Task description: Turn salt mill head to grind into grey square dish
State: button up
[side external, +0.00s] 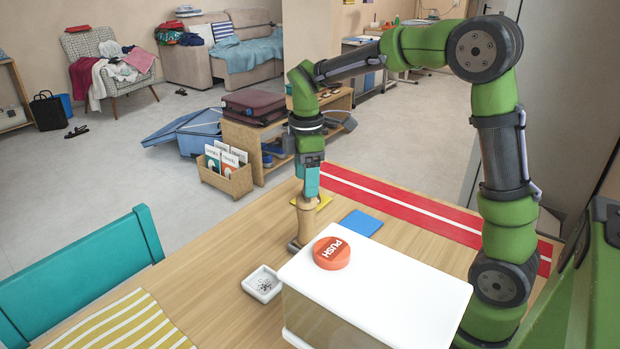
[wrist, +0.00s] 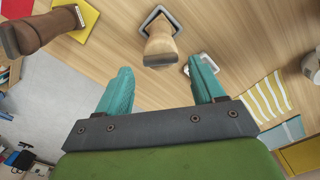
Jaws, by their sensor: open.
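A pale wooden mill (side external: 306,222), which I take for the salt mill, stands upright directly below my gripper (side external: 307,192). In the wrist view the mill (wrist: 160,46) lies between and beyond the two teal fingertips, and my gripper (wrist: 160,70) is open with nothing held. A grey square dish (wrist: 154,12) shows around the mill's far end; its grey edge (side external: 293,245) shows at the mill's foot in the side view. I cannot tell whether the mill rests inside it. A dark brown mill (wrist: 38,30) is at the left of the wrist view.
A white square dish (side external: 262,296) with dark specks sits nearby. A white box (side external: 400,290) with a red PUSH button (side external: 331,253) is close at the right. A blue square (side external: 361,223), yellow square (side external: 324,202) and striped cloth (side external: 125,325) lie flat on the table.

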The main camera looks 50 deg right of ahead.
jog(key=n, duration=0.3)
jog(key=shift+r+n, duration=0.25)
jog(key=shift+n, duration=0.05)
jog(key=n, duration=0.3)
jog(key=shift+r+n, duration=0.1)
jog(key=shift+n, duration=0.2)
jog(key=shift+f, duration=3.5)
jog(key=c, duration=0.7)
jog(key=shift+o, duration=0.2)
jog(key=m, duration=0.4)
jog(key=shift+m, duration=0.3)
jog(key=m, duration=0.3)
jog(key=o, duration=0.7)
jog(key=shift+c, duration=0.2)
